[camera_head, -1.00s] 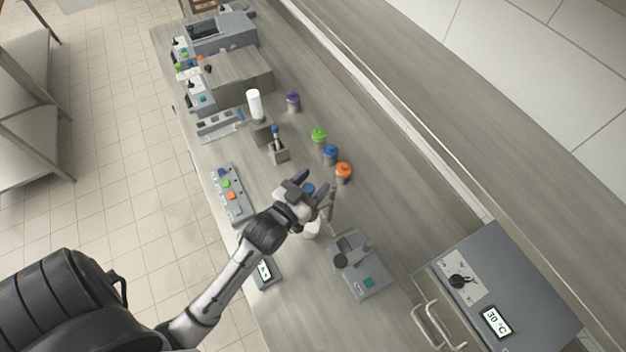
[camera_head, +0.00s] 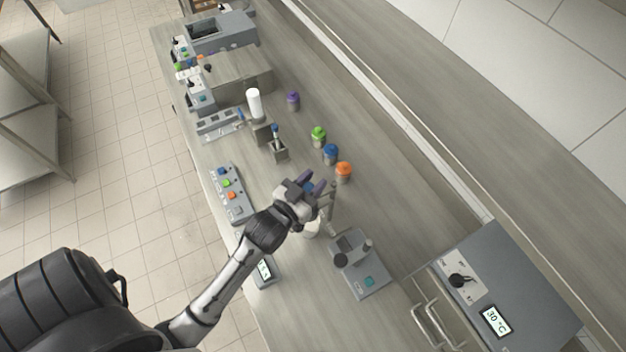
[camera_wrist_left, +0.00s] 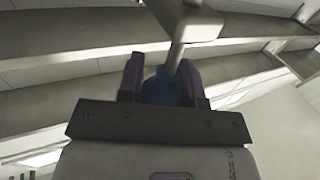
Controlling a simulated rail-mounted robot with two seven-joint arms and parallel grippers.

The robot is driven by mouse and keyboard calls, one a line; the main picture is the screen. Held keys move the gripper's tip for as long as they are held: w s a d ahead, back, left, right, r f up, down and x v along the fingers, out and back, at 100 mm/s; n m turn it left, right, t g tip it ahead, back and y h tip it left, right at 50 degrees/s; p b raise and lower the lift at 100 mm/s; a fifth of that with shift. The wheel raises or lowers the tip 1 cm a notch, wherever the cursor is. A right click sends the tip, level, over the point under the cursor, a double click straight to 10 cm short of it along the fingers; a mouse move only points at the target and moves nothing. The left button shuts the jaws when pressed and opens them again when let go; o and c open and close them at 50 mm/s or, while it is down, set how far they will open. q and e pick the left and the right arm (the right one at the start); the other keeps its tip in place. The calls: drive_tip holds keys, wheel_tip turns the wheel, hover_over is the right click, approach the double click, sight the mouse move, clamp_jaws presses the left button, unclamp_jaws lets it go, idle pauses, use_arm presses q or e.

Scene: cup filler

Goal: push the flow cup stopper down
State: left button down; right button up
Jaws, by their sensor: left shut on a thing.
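My left gripper (camera_head: 314,187) reaches in from the left over the bench. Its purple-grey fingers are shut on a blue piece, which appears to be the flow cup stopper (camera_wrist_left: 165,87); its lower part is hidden. In the left wrist view the left gripper (camera_wrist_left: 160,80) has one finger on each side of the blue piece, and a grey metal bracket (camera_wrist_left: 188,27) passes close above it. In the head view the stand's upright post (camera_head: 332,202) is just right of the fingers. A white cup (camera_head: 311,229) shows partly below the hand. My right gripper is not in view.
Jars with orange (camera_head: 344,169), blue (camera_head: 331,151), green (camera_head: 318,134) and purple (camera_head: 293,98) lids stand behind the hand. A button panel (camera_head: 231,194) lies to its left. A grey device (camera_head: 359,264) is at the lower right, with a scale display (camera_head: 264,269) nearby.

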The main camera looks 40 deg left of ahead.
use_arm(q)
drive_tip(key=shift+f+b, duration=0.5)
drive_tip(key=shift+f, duration=1.1)
drive_tip(key=c, duration=0.8)
unclamp_jaws()
drive_tip(key=s, duration=0.4)
drive_tip(key=s+b, duration=0.1)
drive_tip(key=s, duration=0.4)
drive_tip(key=s+b, duration=0.1)
drive_tip(key=s, duration=0.3)
drive_tip(key=shift+s+d, duration=0.4)
